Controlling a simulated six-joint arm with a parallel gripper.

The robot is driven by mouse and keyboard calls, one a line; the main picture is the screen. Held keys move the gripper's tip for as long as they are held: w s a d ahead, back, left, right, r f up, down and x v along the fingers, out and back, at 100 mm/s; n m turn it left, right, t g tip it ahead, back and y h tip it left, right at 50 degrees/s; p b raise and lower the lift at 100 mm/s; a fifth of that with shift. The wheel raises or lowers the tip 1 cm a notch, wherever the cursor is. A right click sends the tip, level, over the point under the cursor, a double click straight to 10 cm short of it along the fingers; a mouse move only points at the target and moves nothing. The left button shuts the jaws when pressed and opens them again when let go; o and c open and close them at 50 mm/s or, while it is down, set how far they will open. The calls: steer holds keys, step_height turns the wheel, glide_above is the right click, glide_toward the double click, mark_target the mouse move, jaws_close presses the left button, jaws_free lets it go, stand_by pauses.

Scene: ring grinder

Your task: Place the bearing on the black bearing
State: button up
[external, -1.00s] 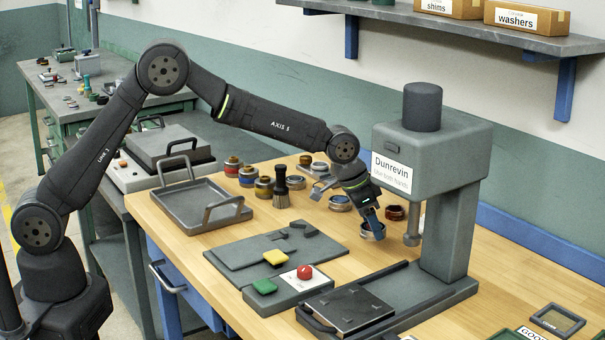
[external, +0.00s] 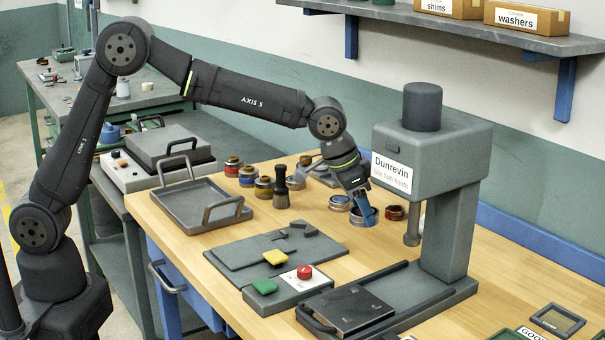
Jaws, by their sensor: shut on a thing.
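My gripper (external: 366,211) points down near the middle of the bench, left of the press column. It is shut on a ring-shaped bearing (external: 363,218), which appears slightly tilted and lifted above the wood. The fingers partly cover the bearing. A silver-rimmed ring (external: 340,203) lies just left of it, and a dark red ring (external: 393,212) lies just right. I cannot tell which ring is the black bearing; none is clearly black at this size.
The grey press (external: 446,230) stands close on the right. A brush (external: 281,190), several coloured ring stacks (external: 264,188) and an empty tray (external: 188,205) are to the left. A button box (external: 289,291) is in front. Bare wood lies between.

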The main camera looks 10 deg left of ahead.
steer(key=w+a+r+n, duration=0.1)
steer(key=w+a, duration=0.2)
steer(key=w, duration=0.4)
steer(key=w+a+n, duration=0.1)
steer(key=w+a, duration=0.2)
steer(key=w, duration=0.4)
steer(key=n+t, duration=0.1)
steer(key=n, duration=0.1)
glide_above(295, 183)
steer(key=w, duration=0.2)
steer(key=shift+y, duration=0.4)
steer(key=f, duration=0.5)
steer(key=shift+a, duration=0.4)
steer(key=shift+w+a+f, duration=0.1)
steer(key=shift+w+f, duration=0.15)
steer(key=shift+f, duration=1.95)
steer(key=shift+f, duration=0.15)
steer(key=o, duration=1.1)
steer(key=shift+o, duration=0.2)
